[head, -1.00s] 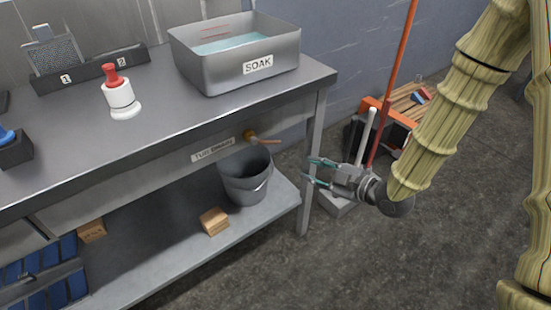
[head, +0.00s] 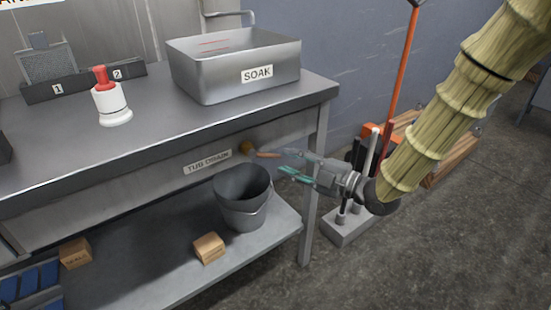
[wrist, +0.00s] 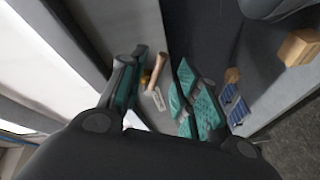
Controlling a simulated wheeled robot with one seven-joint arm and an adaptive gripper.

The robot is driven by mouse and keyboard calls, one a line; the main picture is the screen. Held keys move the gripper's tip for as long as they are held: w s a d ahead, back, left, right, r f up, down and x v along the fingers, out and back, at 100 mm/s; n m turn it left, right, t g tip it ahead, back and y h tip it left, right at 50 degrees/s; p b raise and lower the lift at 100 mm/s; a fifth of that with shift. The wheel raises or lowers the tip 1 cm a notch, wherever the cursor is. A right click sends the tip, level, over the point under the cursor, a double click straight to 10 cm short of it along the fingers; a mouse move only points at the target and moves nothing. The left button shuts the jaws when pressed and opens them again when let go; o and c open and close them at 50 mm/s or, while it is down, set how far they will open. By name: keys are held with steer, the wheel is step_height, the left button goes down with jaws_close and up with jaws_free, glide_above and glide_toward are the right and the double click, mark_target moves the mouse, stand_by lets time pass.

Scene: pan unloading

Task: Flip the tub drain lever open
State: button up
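The tub drain lever (head: 267,154) is a short copper-orange handle on a brass fitting (head: 246,148) under the table's front edge. It points sideways to the right, beside the TUB DRAIN label (head: 207,162). My gripper (head: 287,163) is open and empty, just right of the lever, with its fingertips close to the handle's free end. In the wrist view the lever (wrist: 156,72) appears between the spread teal fingers (wrist: 157,88), beyond them; contact cannot be told. The grey SOAK tub (head: 285,75) stands above on the table; its water is not visible now.
A grey bucket (head: 243,200) stands on the lower shelf below the lever, with a wooden block (head: 208,248) beside it. The table leg (head: 313,195) is close to my gripper. A caddy with upright handles (head: 347,225) stands on the floor at the right.

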mark_target(277, 157)
steer(key=shift+b+x, duration=0.3)
steer(key=shift+x, duration=2.4)
jaws_close()
